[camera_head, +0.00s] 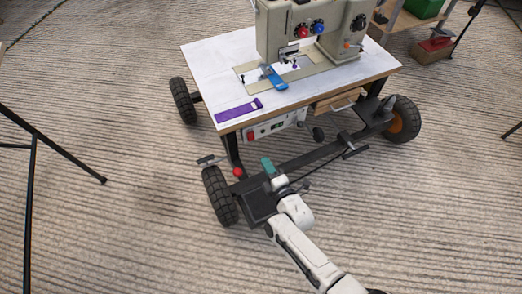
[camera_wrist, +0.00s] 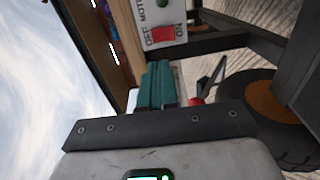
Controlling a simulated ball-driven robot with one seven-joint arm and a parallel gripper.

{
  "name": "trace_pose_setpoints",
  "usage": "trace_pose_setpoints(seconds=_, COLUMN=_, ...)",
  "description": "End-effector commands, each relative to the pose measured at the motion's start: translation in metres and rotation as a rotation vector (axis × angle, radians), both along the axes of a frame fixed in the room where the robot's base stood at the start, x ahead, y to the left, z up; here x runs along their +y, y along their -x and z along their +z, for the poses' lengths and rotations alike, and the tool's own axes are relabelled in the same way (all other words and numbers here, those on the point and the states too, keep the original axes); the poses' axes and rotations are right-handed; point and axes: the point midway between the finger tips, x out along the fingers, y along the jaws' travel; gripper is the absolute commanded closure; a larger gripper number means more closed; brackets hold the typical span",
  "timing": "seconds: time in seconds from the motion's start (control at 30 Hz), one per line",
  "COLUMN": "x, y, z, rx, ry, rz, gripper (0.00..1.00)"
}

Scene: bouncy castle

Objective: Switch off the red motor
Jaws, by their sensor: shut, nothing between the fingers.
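A red rocker switch (camera_head: 250,136) sits at the left end of a white box (camera_head: 276,125) under the table's front edge. In the wrist view the red switch (camera_wrist: 162,35) is near the top, on a pale panel marked MOTOR, ON and OFF, the lettering turned sideways. I cannot tell which way the rocker is pressed. My gripper (camera_head: 267,163) is shut and empty, with teal fingers below and in front of the box. In the wrist view my gripper fingers (camera_wrist: 158,68) point towards the panel, just below the switch, and appear apart from it.
A sewing machine (camera_head: 310,35) stands on a white-topped table (camera_head: 215,70) with rubber wheels (camera_head: 219,196). A dark crossbar (camera_head: 320,155) runs low in front. A red ball knob (camera_head: 238,172) is left of my gripper. Black tripod legs stand at far left; open floor surrounds the table.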

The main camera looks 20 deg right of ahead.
Motion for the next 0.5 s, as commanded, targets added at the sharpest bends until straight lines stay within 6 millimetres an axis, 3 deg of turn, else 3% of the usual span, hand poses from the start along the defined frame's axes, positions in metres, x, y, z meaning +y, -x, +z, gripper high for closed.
trace_pose_setpoints(seconds=0.2, x=0.0, y=0.026, z=0.004, rx=0.0, ry=0.0, rz=0.0, gripper=1.0)
trace_pose_setpoints(seconds=0.5, x=0.0, y=0.03, z=0.003, rx=-0.001, ry=-0.001, rz=0.0, gripper=1.0)
